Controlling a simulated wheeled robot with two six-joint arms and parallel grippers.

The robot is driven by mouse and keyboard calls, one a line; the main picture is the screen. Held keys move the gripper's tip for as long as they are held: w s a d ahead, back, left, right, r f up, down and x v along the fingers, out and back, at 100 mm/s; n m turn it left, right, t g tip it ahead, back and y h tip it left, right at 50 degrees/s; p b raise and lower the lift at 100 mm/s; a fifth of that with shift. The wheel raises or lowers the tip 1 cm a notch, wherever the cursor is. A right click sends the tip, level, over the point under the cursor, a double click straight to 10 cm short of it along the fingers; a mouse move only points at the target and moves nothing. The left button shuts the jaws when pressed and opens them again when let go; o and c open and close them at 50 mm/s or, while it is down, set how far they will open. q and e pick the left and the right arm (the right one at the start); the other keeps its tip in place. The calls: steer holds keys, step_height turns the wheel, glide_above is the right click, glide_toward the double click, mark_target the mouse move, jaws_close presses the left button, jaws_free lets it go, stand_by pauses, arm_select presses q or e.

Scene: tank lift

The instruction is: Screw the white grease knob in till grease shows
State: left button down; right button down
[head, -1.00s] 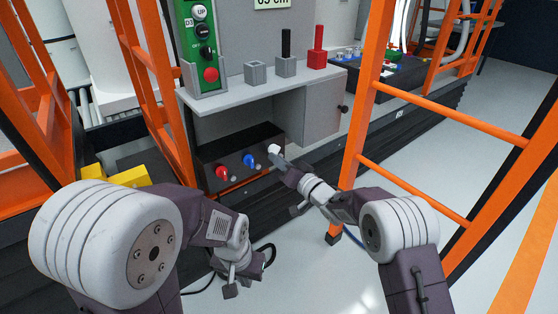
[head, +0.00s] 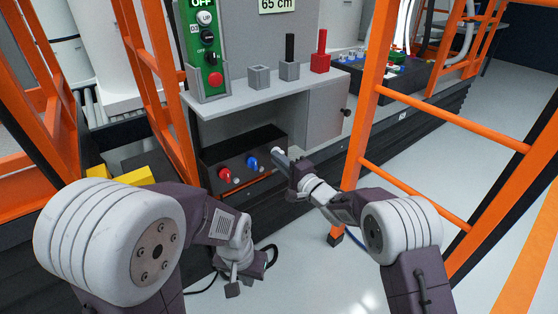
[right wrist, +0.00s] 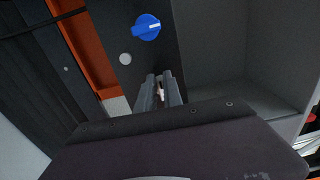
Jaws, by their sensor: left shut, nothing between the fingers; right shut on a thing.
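The black panel (head: 240,150) under the grey shelf carries a red knob (head: 225,174) and a blue knob (head: 252,162). The blue knob also shows in the right wrist view (right wrist: 146,27). My right gripper (head: 281,153) is at the panel's right end, right of the blue knob. In the right wrist view its fingers (right wrist: 158,90) are shut on the white knob (right wrist: 160,93), of which only a small pale part shows between them. I cannot make out grease. My left gripper (head: 232,288) hangs low over the floor, shut and empty.
An orange ladder frame (head: 357,140) stands just right of my right gripper, another orange post (head: 165,110) left of the panel. Above, the shelf (head: 255,100) bears grey and red blocks and a green control box (head: 208,50). A yellow block (head: 135,176) sits at left.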

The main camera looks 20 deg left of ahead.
steer(key=m, duration=0.4)
steer(key=r+m+p, duration=0.1)
steer(key=m, duration=0.2)
steer(key=m+p, duration=0.1)
steer(key=m, duration=0.3)
steer(key=shift+w+d+r+m, duration=0.2)
steer(key=shift+w+d+m, duration=0.05)
steer(key=shift+w+m, duration=0.05)
steer(key=shift+m, duration=0.3)
steer(key=c, duration=1.5)
jaws_free()
